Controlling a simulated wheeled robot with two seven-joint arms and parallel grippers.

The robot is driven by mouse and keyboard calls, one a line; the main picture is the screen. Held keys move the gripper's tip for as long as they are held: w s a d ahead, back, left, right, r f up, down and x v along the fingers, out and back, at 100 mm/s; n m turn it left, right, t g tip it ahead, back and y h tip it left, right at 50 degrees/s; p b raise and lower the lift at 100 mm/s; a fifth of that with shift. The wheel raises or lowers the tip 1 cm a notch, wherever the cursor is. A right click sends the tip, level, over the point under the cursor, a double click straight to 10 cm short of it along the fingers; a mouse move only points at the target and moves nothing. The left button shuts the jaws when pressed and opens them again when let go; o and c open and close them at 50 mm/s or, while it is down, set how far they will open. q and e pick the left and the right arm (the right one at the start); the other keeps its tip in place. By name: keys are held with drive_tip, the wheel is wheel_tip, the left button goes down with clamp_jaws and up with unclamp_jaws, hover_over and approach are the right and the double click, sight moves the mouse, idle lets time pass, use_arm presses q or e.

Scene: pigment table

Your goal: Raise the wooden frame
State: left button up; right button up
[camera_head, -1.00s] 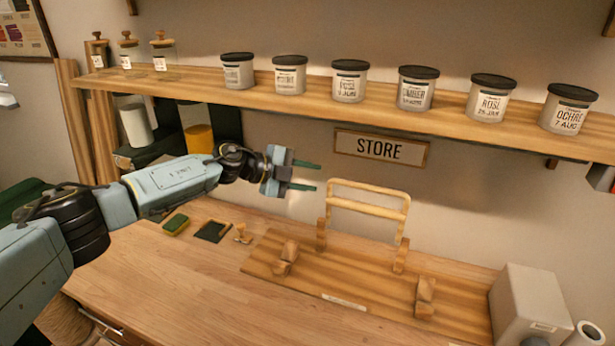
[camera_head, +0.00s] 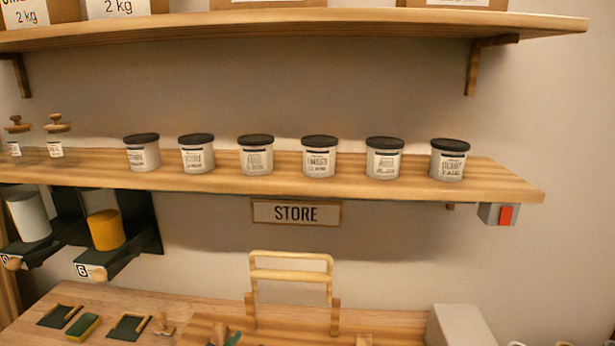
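The wooden frame (camera_head: 291,276) stands upright at the back of a wooden board (camera_head: 200,330) on the table. It has a top bar and a second bar below it, and its sides meet two small wooden posts. The tip of my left gripper (camera_head: 226,338) just shows at the bottom edge, in front of the frame and to its left, apart from it in the picture. Too little of it shows to tell whether it is open or shut. My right gripper is out of view. The front of the board is cut off.
A shelf (camera_head: 350,187) with several black-lidded jars runs above the frame, with a STORE sign (camera_head: 296,213) under it. A pale box (camera_head: 462,326) stands right of the board. A green-yellow sponge (camera_head: 83,327) lies left.

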use_arm(q)
drive_tip(key=s+a+f+n+g+y, duration=0.1)
drive_tip(key=s+a+f+n+g, duration=0.2)
drive_tip(key=s, duration=0.6)
drive_tip(key=s+a+f+g+y, duration=0.15)
drive_tip(key=s+a+g, duration=0.25)
drive_tip(key=s, duration=0.6)
drive_tip(key=s+a+f+n+g, duration=0.2)
drive_tip(key=s+a+f+g, duration=0.15)
drive_tip(key=s, duration=0.55)
wheel_tip(320, 180, down, 34)
drive_tip(key=s+g+b, duration=0.1)
drive_tip(key=s+b, duration=0.1)
drive_tip(key=b, duration=0.7)
drive_tip(key=s+a+f+b, duration=0.1)
drive_tip(key=s+f+b, duration=0.2)
drive_tip(key=s+f, duration=0.5)
drive_tip(key=s+a+f+g+b, duration=0.1)
drive_tip(key=s+f+b, duration=0.3)
drive_tip(key=s+f, duration=0.4)
wheel_tip(320, 180, down, 6)
drive_tip(key=shift+a+r+m, duration=0.1)
drive_tip(key=shift+a+m, duration=0.15)
drive_tip(key=shift+m, duration=0.15)
drive_tip(key=shift+g+y, duration=0.25)
drive_tip(key=shift+w, duration=0.2)
